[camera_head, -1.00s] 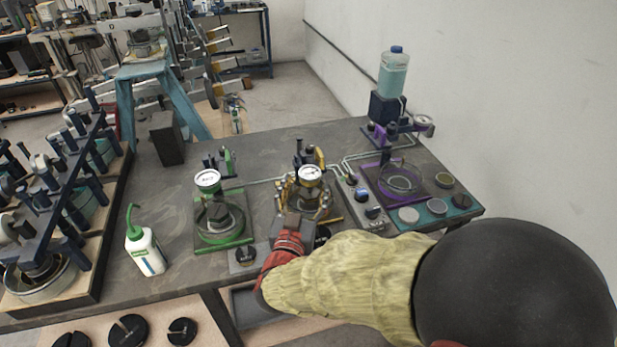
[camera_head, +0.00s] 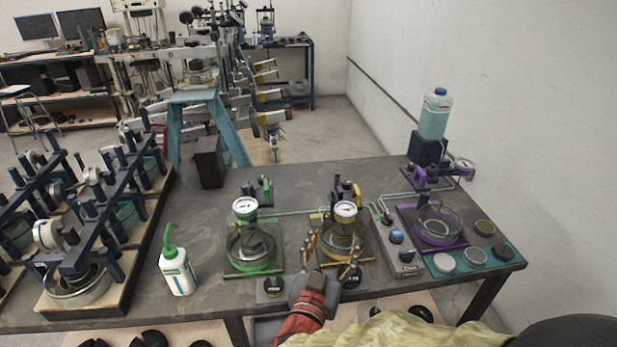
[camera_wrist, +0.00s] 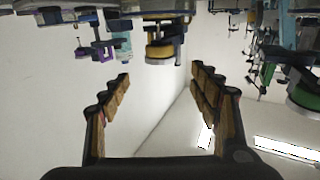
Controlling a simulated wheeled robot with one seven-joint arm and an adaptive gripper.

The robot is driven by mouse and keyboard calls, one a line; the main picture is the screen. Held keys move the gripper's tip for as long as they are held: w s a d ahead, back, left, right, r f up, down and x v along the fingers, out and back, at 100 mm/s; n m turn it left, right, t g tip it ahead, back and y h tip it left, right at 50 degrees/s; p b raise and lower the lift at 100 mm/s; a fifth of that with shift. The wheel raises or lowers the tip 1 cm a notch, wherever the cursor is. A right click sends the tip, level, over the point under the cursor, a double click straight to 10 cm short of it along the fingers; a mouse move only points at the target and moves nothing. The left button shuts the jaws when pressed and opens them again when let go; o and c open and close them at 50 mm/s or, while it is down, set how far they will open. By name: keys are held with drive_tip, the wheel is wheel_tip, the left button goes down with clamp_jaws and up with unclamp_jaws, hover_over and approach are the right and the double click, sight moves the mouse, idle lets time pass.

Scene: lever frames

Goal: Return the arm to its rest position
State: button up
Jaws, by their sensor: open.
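My gripper (camera_head: 334,244) is open and empty in the head view, with its yellow-brown fingers in front of the middle gauge unit (camera_head: 345,211). I cannot tell whether it touches that unit. In the wrist view my gripper (camera_wrist: 160,74) shows two spread fingers with nothing between them. My arm, with a red cuff and pale yellow sleeve, comes in from the bottom right.
The dark bench (camera_head: 205,317) also bears a green gauge unit (camera_head: 246,209), a purple-framed unit (camera_head: 460,241), a white bottle (camera_head: 177,274) and a valve block (camera_head: 402,258). A dark rack (camera_head: 127,225) stands left. A wall closes off the right.

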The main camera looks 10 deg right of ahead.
drive_tip(key=w+a+r+n+y+p, duration=0.1)
drive_tip(key=w+a+r+n+y, duration=0.1)
drive_tip(key=w+a+r+y, duration=0.3)
drive_tip(key=s+a+r+n+g+y+p, duration=0.1)
drive_tip(key=s+a+r+n+g+y, duration=0.1)
drive_tip(key=s+n+g+y, duration=0.3)
drive_tip(key=s+d+g+h+p, duration=0.1)
drive_tip(key=s+d+g, duration=0.1)
drive_tip(key=s+d, duration=0.4)
drive_tip(key=s+d+f+m+g+p, duration=0.1)
drive_tip(key=s+d+g, duration=0.2)
drive_tip(key=s, duration=1.1)
drive_tip(key=d, duration=0.3)
drive_tip(key=shift+d+m+h, duration=0.25)
drive_tip(key=shift+m+h, duration=0.05)
drive_tip(key=shift+h, duration=0.1)
drive_tip(key=shift+w, duration=0.1)
